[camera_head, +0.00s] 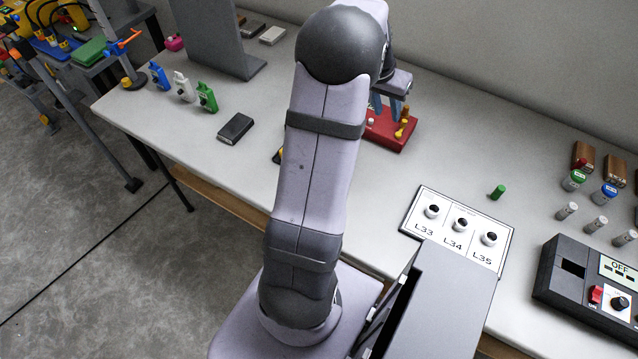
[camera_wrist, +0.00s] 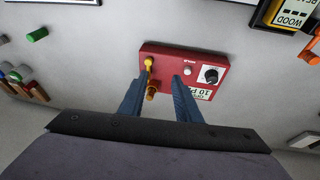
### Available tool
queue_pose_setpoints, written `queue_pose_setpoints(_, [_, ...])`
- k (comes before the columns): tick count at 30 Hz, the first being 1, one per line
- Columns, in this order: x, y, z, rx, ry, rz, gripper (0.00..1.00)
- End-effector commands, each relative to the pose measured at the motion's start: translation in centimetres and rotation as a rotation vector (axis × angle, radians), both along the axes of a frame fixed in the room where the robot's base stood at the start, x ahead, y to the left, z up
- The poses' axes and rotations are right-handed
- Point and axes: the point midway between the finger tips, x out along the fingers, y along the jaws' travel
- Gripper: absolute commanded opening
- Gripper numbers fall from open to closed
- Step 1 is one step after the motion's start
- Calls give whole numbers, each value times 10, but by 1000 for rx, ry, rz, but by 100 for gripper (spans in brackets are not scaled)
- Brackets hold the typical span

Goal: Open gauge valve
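A red box (camera_head: 385,138) stands on the table behind my arm; it also shows in the wrist view (camera_wrist: 168,60). It bears a yellow knob (camera_wrist: 149,62), an orange-brown knob (camera_wrist: 152,88), a pale button and a black dial (camera_wrist: 210,74) on a white plate. Which part is the gauge valve I cannot tell for certain. My gripper (camera_wrist: 160,78) points at the box with its two blue fingers apart. The orange-brown knob shows between the fingers, nearer the left one; I see no clear grip on it. In the head view my arm hides part of the box.
A white panel (camera_head: 476,250) labelled L33, L34, L35 and a green cylinder (camera_head: 497,192) lie right of the box. A dark control box (camera_head: 575,290) and several small bottles stand farther right. A grey upright panel (camera_head: 210,35) stands at the back left.

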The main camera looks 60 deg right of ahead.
Motion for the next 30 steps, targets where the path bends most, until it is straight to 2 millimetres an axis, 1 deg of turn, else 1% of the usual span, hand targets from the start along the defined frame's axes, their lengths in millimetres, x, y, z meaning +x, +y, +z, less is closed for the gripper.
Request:
queue_pose_setpoints(1, [0, 8, -7, 25, 6, 22, 30])
queue_pose_setpoints(6, [-1, 32, -26, 100, 21, 106, 30])
queue_pose_setpoints(15, [-3, 78, -54, 220, 27, 203, 30])
queue_pose_setpoints(22, [-3, 117, -66, 300, 21, 269, 30])
queue_pose_setpoints(30, [12, 163, -68, 371, 15, 367, 30])
